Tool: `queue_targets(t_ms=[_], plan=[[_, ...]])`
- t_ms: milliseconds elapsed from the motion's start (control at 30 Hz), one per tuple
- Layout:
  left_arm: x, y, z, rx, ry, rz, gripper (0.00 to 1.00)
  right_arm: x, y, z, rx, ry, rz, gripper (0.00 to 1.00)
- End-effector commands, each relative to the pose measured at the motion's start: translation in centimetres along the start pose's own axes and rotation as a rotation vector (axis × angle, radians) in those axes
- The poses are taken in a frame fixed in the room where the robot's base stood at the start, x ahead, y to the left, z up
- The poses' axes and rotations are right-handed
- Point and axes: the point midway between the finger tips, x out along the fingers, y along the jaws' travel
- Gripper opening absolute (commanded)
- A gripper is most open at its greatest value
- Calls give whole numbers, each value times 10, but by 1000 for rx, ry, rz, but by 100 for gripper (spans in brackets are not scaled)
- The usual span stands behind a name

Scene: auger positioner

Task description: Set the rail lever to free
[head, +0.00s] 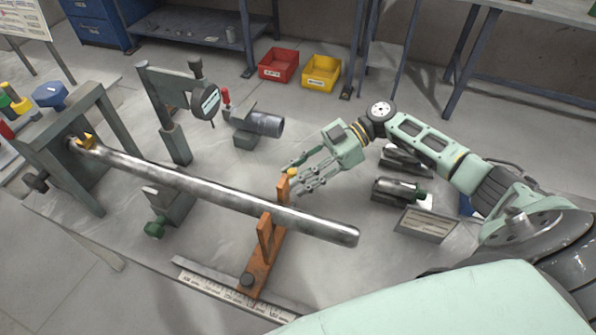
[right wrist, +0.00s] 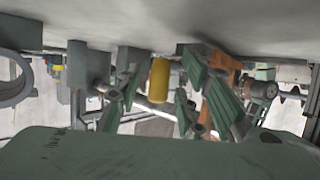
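An orange stop (head: 262,250) stands across a steel rail with a printed scale (head: 225,288). A small lever with a yellow grip (head: 291,172) is at the stop's far end; I take it to be the rail lever. My right gripper (head: 303,180) is beside this grip, with its fingers reaching left toward it. In the right wrist view the yellow grip (right wrist: 160,80) shows between the spread green fingers (right wrist: 165,100). The gripper looks open. I cannot tell whether any finger touches the grip. My left gripper is not in view.
A long steel auger tube (head: 200,190) runs from a grey frame (head: 88,150) to the orange stop. A dial gauge stand (head: 175,105) stands behind it. Red (head: 279,65) and yellow (head: 321,72) bins sit farther back. Metal parts (head: 398,190) lie under my right arm.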

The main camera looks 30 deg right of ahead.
Motion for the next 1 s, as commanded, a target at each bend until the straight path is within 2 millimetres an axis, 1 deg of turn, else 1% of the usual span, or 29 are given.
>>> queue_targets(t_ms=[167, 567, 1000], plan=[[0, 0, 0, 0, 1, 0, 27, 0, 0, 0, 0, 0, 0, 35], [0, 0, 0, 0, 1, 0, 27, 0, 0, 0, 0, 0, 1, 1], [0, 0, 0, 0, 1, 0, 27, 1, 0, 0, 1, 0, 2, 0]])
